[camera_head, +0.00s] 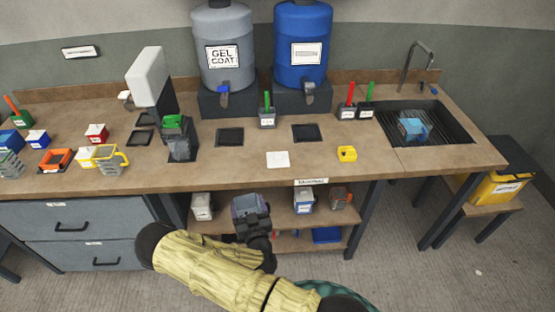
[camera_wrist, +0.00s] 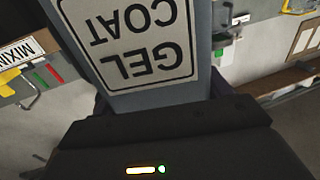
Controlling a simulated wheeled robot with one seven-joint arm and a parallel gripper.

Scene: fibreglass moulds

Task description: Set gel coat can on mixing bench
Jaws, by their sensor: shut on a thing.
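My gripper (camera_head: 252,218) is shut on a grey can (camera_head: 244,203). In the wrist view the can (camera_wrist: 150,99) fills the upper middle, with a white label reading GEL COAT upside down. In the head view the can is in front of the bench's lower shelves, below the worktop's front edge, with its lower part hidden by my gripper. The wooden bench (camera_head: 225,175) has a front label too small to read. In the wrist view a sign (camera_wrist: 20,50) at the left shows the letters MIXIN, cut off by the frame edge.
A grey GEL COAT drum (camera_head: 222,80) and a blue drum (camera_head: 302,60) stand at the back. Dark pads (camera_head: 230,137), a white square (camera_head: 278,159) and a yellow cup (camera_head: 347,153) lie on the worktop. Several small containers crowd the left; a sink (camera_head: 435,130) is right.

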